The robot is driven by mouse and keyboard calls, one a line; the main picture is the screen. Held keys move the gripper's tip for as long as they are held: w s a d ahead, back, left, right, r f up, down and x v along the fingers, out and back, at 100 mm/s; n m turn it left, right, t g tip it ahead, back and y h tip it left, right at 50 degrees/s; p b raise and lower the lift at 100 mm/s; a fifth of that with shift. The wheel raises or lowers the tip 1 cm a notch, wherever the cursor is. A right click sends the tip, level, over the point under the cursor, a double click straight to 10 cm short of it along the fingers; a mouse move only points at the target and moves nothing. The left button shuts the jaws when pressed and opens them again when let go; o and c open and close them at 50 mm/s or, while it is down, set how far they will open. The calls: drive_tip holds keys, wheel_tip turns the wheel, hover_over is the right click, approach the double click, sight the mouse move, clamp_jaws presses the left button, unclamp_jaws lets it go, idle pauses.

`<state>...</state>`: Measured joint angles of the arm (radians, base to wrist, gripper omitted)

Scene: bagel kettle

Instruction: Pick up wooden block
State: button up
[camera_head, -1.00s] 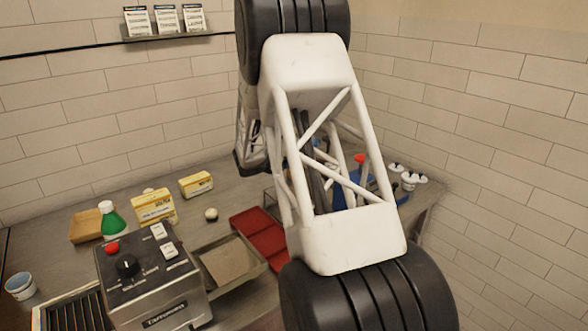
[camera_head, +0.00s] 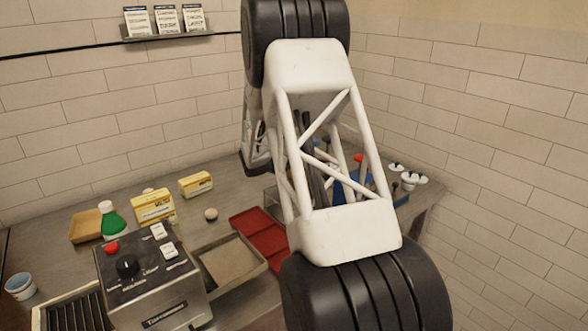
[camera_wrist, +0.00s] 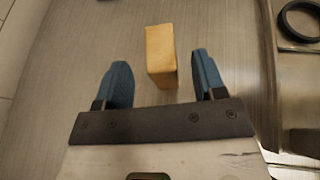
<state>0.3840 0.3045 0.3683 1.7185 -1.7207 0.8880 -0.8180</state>
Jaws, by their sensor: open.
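In the wrist view the wooden block (camera_wrist: 160,56), a plain light-brown rectangular piece, lies on the grey worktop. My gripper (camera_wrist: 162,75) is open, with its two blue fingers apart. The block shows ahead of the gap between the fingers, with its near end close to the level of the fingertips. Nothing is held. The height of the fingers above the worktop is hard to tell. In the head view my arm covers the middle, and neither the gripper nor this block can be made out clearly.
In the wrist view a black ring (camera_wrist: 298,20) sits at the top right by a metal edge. In the head view the worktop holds a red tray (camera_head: 262,238), a metal tray (camera_head: 232,262), yellow boxes (camera_head: 153,207), a green bottle (camera_head: 112,222) and a control box (camera_head: 150,275).

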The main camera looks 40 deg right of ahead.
drive_tip(key=shift+d, duration=0.1)
drive_tip(key=shift+x, duration=2.5)
drive_tip(key=shift+f, duration=0.1)
drive_tip(key=c, duration=1)
drive_tip(key=shift+c, duration=0.2)
drive_tip(key=shift+r, duration=5)
